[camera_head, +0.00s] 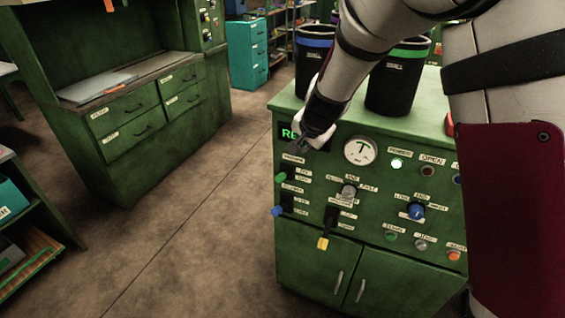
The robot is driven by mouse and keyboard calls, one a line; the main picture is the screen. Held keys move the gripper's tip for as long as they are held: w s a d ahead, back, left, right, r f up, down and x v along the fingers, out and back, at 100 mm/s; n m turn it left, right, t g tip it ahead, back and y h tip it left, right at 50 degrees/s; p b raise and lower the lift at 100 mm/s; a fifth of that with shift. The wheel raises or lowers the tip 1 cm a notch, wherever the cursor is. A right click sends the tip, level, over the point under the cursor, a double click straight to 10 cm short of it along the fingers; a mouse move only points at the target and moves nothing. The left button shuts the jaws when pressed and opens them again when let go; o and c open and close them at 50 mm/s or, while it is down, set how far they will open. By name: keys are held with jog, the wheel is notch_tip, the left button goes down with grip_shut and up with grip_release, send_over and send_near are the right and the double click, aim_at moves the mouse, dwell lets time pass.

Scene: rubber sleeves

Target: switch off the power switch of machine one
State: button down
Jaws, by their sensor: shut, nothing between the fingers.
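The green machine cabinet (305,262) stands at the right with a control panel on its front. My gripper (297,147) is shut and empty at the panel's upper left, in front of a display (289,133) with green letters, partly hidden. I cannot tell whether it touches the panel. Just below the gripper is a label that seems to read "machine" (293,159). Below it are a green-tipped lever (281,177) and a blue-tipped lever (277,211). A green lamp (397,164) is lit under a "power" label (400,153). I cannot tell which control is machine one's power switch.
The panel also has a round gauge (360,151), a grey knob (349,191), a blue knob (416,212) and a yellow-tipped lever (323,243). Black bins (393,88) stand on top. A green drawer bench (130,120) is at left; the floor between is clear.

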dwell(0.3)
jog(key=b, duration=0.1)
send_over(283, 176)
jog(key=d, duration=0.4)
jog(key=f, duration=0.8)
jog(key=shift+w+d+f, duration=0.1)
jog(key=shift+w+d, duration=0.05)
jog(key=shift+w, duration=0.15)
jog(key=shift+s+a+f, duration=0.1)
jog(key=shift+a+f, duration=0.5)
jog(key=shift+f, duration=0.25)
jog(key=shift+s+a+f, duration=0.1)
jog(key=shift+a+f, duration=0.45)
jog(key=shift+f, duration=0.3)
